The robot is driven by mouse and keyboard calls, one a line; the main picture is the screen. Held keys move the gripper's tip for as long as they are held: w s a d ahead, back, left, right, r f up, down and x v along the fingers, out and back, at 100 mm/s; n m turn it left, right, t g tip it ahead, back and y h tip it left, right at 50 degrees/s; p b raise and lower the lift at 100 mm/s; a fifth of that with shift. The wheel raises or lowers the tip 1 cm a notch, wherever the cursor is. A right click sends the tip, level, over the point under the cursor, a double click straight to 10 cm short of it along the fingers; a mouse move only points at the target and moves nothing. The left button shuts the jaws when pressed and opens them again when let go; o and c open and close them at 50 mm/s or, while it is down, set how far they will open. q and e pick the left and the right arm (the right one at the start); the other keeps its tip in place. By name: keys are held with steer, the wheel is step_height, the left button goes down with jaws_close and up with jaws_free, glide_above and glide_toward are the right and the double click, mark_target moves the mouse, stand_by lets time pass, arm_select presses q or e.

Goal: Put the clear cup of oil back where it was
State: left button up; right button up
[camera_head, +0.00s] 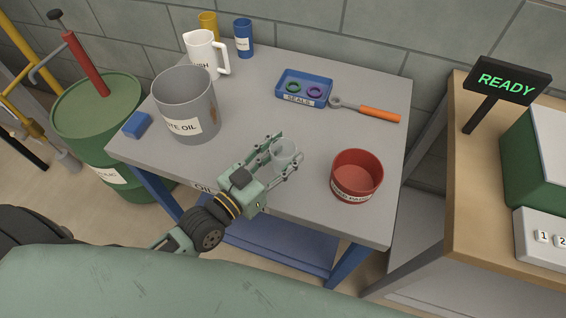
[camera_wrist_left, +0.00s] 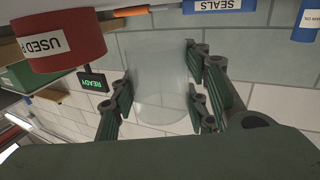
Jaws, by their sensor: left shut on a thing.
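My left gripper (camera_head: 285,158) is shut on the clear cup (camera_head: 284,151), with its fingers on both sides of it. They are over the front middle of the grey table, left of the red container. The wrist view, which is upside down, shows the see-through cup (camera_wrist_left: 162,88) between the finger pads (camera_wrist_left: 160,98). I see no coloured liquid in it. I cannot tell whether its base touches the table. A large grey waste oil pot (camera_head: 184,108) stands at the left of the table. My right gripper is not in view.
The red container (camera_head: 357,176) stands near the table's front right. A blue seals tray (camera_head: 304,90) and an orange-handled wrench (camera_head: 365,110) lie behind. A white jug (camera_head: 203,50), a blue can (camera_head: 243,40) and a yellow can (camera_head: 209,25) stand at the back left. The table (camera_head: 240,110) is clear between.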

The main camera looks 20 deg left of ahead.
mark_target(282, 166)
arm_select(q)
steer(key=shift+f, duration=1.95)
steer(key=shift+f, duration=0.15)
steer(key=o, duration=1.1)
steer(key=shift+s, duration=0.2)
steer(key=b+v, duration=0.1)
steer(key=v, duration=1)
steer(key=shift+s+a, duration=0.2)
steer(key=shift+s, duration=0.1)
